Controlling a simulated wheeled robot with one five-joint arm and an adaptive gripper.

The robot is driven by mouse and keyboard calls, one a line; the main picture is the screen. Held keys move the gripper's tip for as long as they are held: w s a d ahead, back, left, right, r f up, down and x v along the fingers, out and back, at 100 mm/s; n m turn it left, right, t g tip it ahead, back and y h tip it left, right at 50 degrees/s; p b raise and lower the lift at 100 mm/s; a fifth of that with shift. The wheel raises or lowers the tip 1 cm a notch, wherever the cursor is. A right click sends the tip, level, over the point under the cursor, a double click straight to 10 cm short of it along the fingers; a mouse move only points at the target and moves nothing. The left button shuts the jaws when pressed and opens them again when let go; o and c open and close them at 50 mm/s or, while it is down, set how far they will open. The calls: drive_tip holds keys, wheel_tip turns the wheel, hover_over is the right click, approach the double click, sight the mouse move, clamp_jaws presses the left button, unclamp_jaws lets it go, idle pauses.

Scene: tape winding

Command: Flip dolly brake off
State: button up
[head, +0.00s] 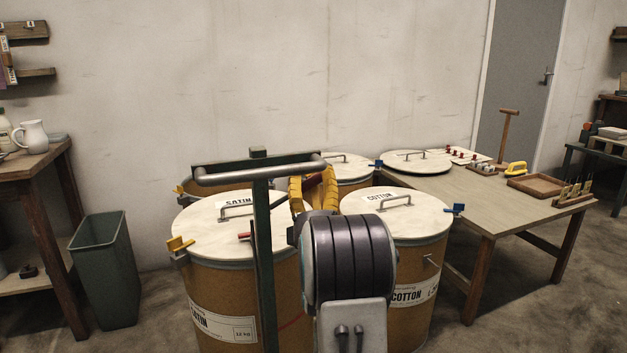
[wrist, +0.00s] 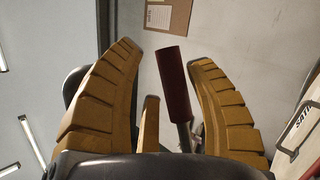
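A lever with a dark red grip (wrist: 174,84) and a thin metal shaft shows in the wrist view, taken to be the dolly brake. The yellow fingers of my gripper (wrist: 166,56) stand apart on either side of it, with the grip closer to the right finger. I see gaps on both sides, so the fingers do not look closed on it. In the head view my gripper (head: 314,190) is just right of the dolly's green post and grey tube handle (head: 262,174). A dark red piece (head: 313,181) shows beside the fingers, partly hidden.
Lidded drums marked SATIN (head: 215,240) and COTTON (head: 420,229) stand close around my arm. A red-tipped piece (head: 245,236) shows at the green post. A table (head: 470,204) is at the right, a grey-green bin (head: 104,268) at the left.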

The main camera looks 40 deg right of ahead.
drive_tip(key=shift+o, duration=0.7)
drive_tip(key=shift+f, duration=0.1)
drive_tip(key=shift+s+f, duration=0.1)
drive_tip(key=shift+f, duration=0.1)
drive_tip(key=v, duration=0.7)
drive_tip(key=shift+a, duration=0.1)
